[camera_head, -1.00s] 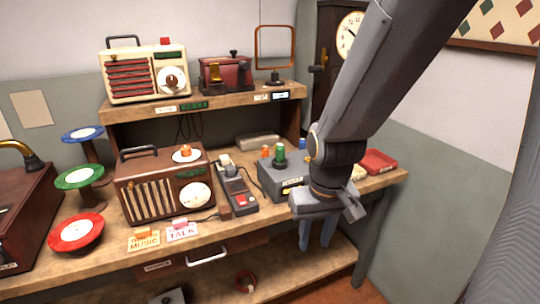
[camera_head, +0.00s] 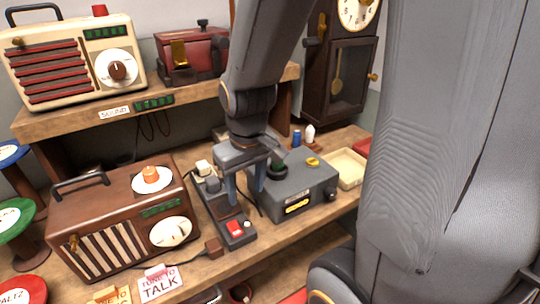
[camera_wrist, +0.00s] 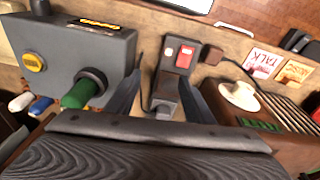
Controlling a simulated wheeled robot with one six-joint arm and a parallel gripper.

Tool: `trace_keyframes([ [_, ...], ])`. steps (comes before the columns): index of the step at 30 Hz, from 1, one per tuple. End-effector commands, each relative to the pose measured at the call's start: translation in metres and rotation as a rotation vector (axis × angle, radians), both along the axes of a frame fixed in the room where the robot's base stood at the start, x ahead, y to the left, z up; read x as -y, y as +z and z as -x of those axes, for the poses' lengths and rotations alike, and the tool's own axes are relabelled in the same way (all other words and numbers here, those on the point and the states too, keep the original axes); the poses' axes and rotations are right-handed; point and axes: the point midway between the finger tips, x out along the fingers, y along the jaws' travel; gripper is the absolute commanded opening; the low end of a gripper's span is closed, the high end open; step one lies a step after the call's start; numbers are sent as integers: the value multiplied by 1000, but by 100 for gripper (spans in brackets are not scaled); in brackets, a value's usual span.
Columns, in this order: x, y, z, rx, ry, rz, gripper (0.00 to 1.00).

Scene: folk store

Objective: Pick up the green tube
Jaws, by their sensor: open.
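The green tube (camera_wrist: 80,93) stands in a dark round socket on top of a grey box (camera_wrist: 70,50), left of my fingers in the wrist view. In the head view only a little of the tube (camera_head: 277,165) shows on the box (camera_head: 300,188), mostly hidden behind my gripper. My gripper (camera_head: 243,192) is open, pointing down, at the left side of the box. In the wrist view its two fingers (camera_wrist: 160,92) have a black device with a red button (camera_wrist: 182,56) beneath and between them. Nothing is held.
A brown radio (camera_head: 125,225) stands left of the black device. Small blue (camera_head: 296,138) and white (camera_head: 310,133) tubes stand behind the box, and a cream tray (camera_head: 348,168) lies to its right. An upper shelf (camera_head: 150,105) carries a cream radio (camera_head: 75,62) and a red machine (camera_head: 190,55).

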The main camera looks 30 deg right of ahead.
Motion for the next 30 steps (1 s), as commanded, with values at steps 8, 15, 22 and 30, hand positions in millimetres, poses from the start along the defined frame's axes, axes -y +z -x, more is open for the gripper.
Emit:
trace_keyframes([
  [8, 49, 39, -39, -34, 509, 92, 48],
  [15, 86, 69, -50, -96, 935, 120, 48],
  [22, 110, 91, -54, -126, 1232, 118, 48],
  [30, 117, 84, -54, -135, 1327, 112, 48],
])
